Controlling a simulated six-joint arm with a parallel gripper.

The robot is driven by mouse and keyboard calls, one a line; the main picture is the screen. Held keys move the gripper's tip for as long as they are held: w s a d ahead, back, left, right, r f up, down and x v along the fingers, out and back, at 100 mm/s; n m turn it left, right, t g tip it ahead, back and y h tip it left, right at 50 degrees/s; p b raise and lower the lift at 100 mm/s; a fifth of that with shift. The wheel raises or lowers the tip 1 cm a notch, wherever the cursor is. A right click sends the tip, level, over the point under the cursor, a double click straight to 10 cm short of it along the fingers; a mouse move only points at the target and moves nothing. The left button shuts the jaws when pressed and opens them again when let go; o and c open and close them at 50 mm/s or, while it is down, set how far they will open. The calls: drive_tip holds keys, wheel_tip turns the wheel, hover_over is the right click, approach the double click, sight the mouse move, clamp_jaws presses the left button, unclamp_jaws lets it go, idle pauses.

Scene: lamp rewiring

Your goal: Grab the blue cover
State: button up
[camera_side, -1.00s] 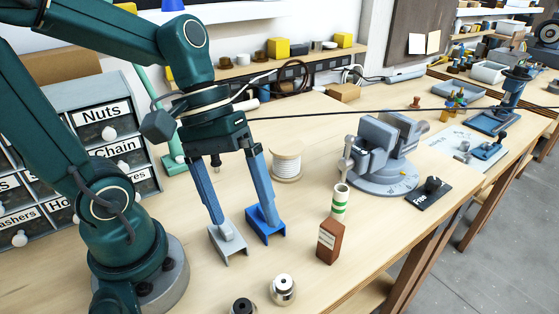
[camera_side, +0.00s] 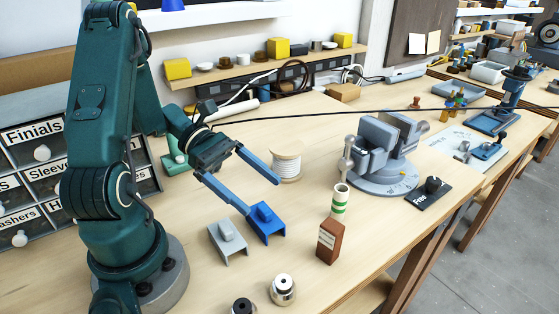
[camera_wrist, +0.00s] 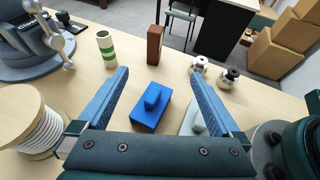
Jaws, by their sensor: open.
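The blue cover (camera_side: 265,223) stands on the bench in the side view, with a raised knob on its top. In the wrist view the blue cover (camera_wrist: 150,108) lies between the two blue fingers of my gripper (camera_wrist: 163,80), ahead of the palm. My gripper (camera_side: 262,195) is open and empty, tilted low behind and above the cover. Any contact with the cover cannot be told. A similar grey cover (camera_side: 228,241) stands just left of the blue one. In the wrist view the grey cover (camera_wrist: 192,122) is partly hidden by the right finger.
A wire spool (camera_side: 286,162) stands behind the blue cover. A brown box (camera_side: 329,242) and a green-striped tube (camera_side: 340,200) stand to its right. A vise (camera_side: 383,150) is farther right. Two round metal parts, one silver (camera_side: 283,289), stand near the front.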

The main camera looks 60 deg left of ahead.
sight(260, 215)
drive_tip(key=shift+f, duration=2.65)
drive_tip(key=shift+d+f, duration=0.25)
drive_tip(key=shift+d, duration=0.05)
drive_tip(key=shift+x, duration=2.25)
drive_tip(key=c, duration=1.4)
